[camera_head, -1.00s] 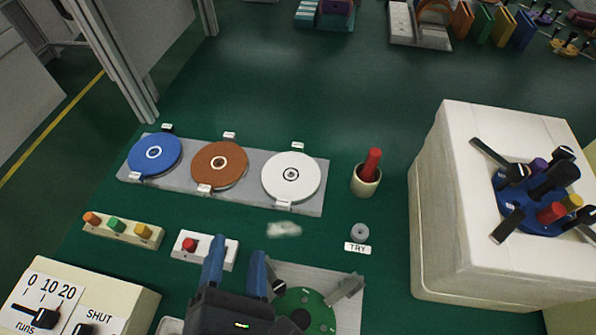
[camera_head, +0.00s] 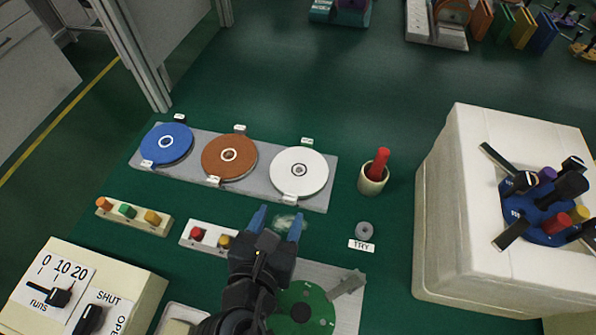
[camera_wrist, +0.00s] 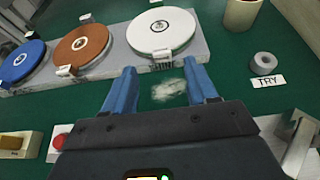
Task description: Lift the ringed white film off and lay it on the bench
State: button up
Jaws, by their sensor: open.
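The white film (camera_head: 299,172) is a round disc with a dark ring at its centre, lying on the right end of a grey plate; it also shows in the wrist view (camera_wrist: 161,31). A small tab (camera_head: 290,198) stands at its near edge and another (camera_head: 307,141) at its far edge. My gripper (camera_head: 278,220) has two blue fingers, apart and empty, just in front of the film's near edge. In the wrist view the fingers (camera_wrist: 160,82) point toward the film, and a pale smudge on the bench shows between them. I see no contact with the film.
A brown disc (camera_head: 229,156) and a blue disc (camera_head: 166,144) share the grey plate (camera_head: 262,183). A cup with a red stick (camera_head: 373,178) stands right of it. A grey ring (camera_head: 364,230) sits by the TRY label. A big white block (camera_head: 455,220) fills the right.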

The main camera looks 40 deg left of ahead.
aim_at(289, 200)
jog(key=x, duration=0.4)
jog(key=shift+w+f, duration=0.15)
jog(key=shift+w, duration=0.25)
grip_shut()
